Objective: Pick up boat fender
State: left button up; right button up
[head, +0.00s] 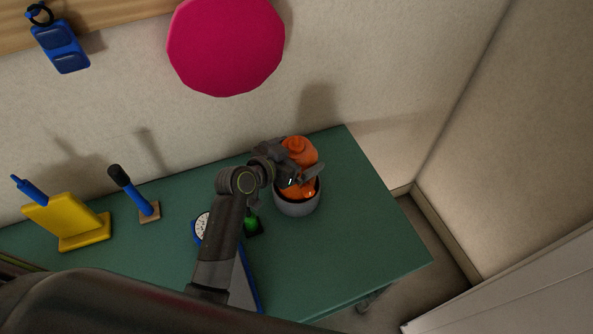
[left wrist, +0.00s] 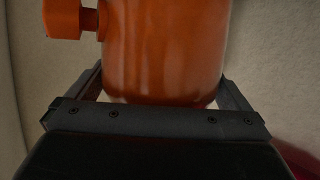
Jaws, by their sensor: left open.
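The boat fender (head: 298,150) appears to be the rounded orange object standing in a grey pot (head: 297,208) near the right end of the green table. My left gripper (head: 303,178) is at the fender, with its fingers across the orange body just above the pot, and hides part of it. In the left wrist view the orange body (left wrist: 165,50) fills the space between the open fingers, and an orange knob sticks out at its upper left. I cannot tell whether either finger touches it. My right gripper is not in view.
Left on the green table (head: 350,220) stand a yellow block holder (head: 75,222) and a dark-headed brush (head: 135,190). A dial scale (head: 203,226) and a small green item (head: 251,222) are beside my arm. A pink disc (head: 226,45) and blue item (head: 61,47) are on the wall.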

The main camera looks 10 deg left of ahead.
pick_arm(q)
jog(key=c, duration=1.4)
jog(key=shift+r, duration=0.1)
jog(key=shift+c, duration=1)
jog(key=shift+r, duration=0.1)
